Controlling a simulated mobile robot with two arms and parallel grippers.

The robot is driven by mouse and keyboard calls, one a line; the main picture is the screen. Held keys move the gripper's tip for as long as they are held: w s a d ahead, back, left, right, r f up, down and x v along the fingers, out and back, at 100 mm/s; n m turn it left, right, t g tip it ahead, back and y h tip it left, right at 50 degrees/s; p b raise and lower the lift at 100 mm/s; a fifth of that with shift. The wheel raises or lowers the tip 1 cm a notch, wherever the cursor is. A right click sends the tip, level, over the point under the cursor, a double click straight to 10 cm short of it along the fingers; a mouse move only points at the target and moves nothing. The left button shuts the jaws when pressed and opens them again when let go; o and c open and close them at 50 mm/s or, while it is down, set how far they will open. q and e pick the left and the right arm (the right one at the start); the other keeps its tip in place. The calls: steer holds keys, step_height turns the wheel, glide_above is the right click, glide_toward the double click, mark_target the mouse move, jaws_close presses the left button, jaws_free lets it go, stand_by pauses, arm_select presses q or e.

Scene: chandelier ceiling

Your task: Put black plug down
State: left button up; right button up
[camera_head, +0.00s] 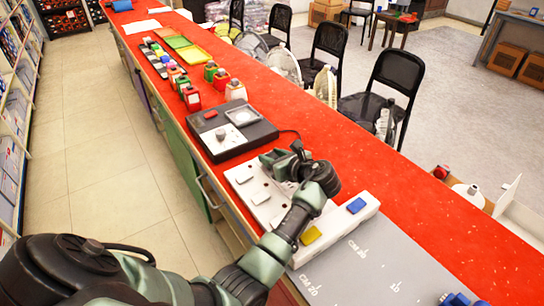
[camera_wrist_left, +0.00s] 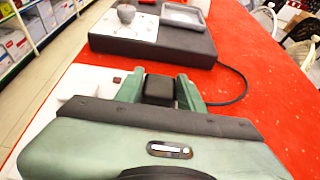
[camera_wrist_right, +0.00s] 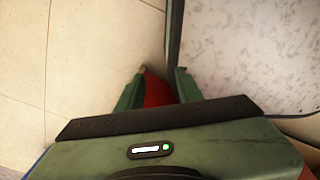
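My left gripper (camera_head: 284,158) is over the far end of a white panel (camera_head: 245,188) on the red counter. In the left wrist view, its green fingers (camera_wrist_left: 160,90) close on the sides of a small black plug (camera_wrist_left: 160,88). A black cable (camera_wrist_left: 240,82) curves from beside the plug to the dark device. I cannot tell whether the plug touches the panel. The right gripper (camera_wrist_right: 158,82) shows only in the right wrist view. Its fingers are apart, with a red surface behind the gap and nothing visibly held.
A dark device (camera_head: 232,130) with a white face stands just beyond the panel. Several small coloured containers (camera_head: 192,98) stand farther along the red counter (camera_head: 290,100). Black chairs (camera_head: 392,85) line its right side.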

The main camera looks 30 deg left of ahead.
arm_select(q)
steer(key=shift+o, duration=1.2)
steer(key=v, duration=0.7)
steer(key=shift+s+d+r, duration=0.15)
steer(key=shift+d, duration=0.05)
